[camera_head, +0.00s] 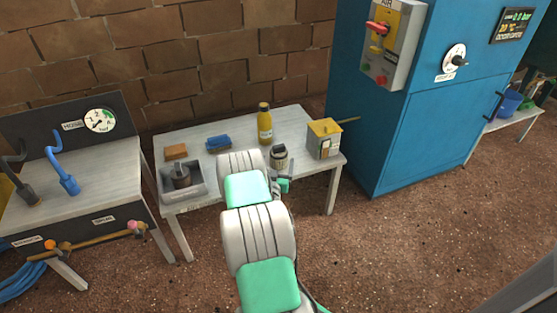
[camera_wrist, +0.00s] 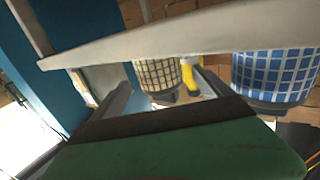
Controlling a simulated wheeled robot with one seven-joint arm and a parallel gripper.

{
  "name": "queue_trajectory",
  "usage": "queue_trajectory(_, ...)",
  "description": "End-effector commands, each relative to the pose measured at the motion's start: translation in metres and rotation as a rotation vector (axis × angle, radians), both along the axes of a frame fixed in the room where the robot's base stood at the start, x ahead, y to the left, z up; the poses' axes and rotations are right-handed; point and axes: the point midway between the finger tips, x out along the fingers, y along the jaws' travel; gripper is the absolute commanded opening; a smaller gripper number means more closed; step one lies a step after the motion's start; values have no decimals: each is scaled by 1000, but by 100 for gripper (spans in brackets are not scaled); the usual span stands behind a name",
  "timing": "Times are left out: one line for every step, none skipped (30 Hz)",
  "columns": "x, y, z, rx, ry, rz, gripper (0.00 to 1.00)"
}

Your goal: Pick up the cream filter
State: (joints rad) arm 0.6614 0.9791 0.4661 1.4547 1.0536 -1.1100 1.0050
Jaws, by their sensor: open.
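The cream filter (camera_head: 278,157), a short cylinder with a dark top, stands on the worktable (camera_head: 240,181) just in front of the yellow bottle. In the wrist view the cream filter (camera_wrist: 158,74) shows its grid pattern, between my two fingers and beyond them. A pale strip hides part of it there. My gripper (camera_head: 285,184) is at the near side of the table, close in front of the filter. In the wrist view my gripper (camera_wrist: 165,88) is open, and I see no contact with the filter. A blue grid filter (camera_wrist: 272,74) shows to the right there.
The yellow bottle (camera_head: 264,124) stands behind the cream filter, and a small house-shaped box (camera_head: 323,139) stands to its right. A grey tray (camera_head: 164,186), an orange block (camera_head: 176,151) and a blue brush-like item (camera_head: 217,144) are left. A blue cabinet (camera_head: 420,130) rises at the right.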

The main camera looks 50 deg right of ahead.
Motion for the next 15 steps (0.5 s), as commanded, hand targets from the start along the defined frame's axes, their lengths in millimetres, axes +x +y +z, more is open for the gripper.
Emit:
queue_trajectory(3,-8,0,-2,-3,-3,89)
queue_trajectory(5,-13,0,-1,-4,-3,89)
queue_trajectory(8,-20,1,-2,-3,-4,89)
queue_trajectory(11,-24,1,-2,-3,-4,89)
queue_trajectory(14,-29,1,-1,-3,-4,89)
queue_trajectory(16,-33,0,0,-2,-3,89)
queue_trajectory(18,-35,1,-1,0,-2,89)
queue_trajectory(19,-37,1,0,-1,-2,89)
queue_trajectory(20,-38,1,0,1,-1,89)
queue_trajectory(21,-38,1,0,1,-1,89)
queue_trajectory(21,-38,1,0,1,0,89)
queue_trajectory(21,-38,1,0,1,0,89)
queue_trajectory(21,-38,1,0,1,0,89)
queue_trajectory(21,-38,1,0,1,0,89)
queue_trajectory(21,-38,1,0,1,0,87)
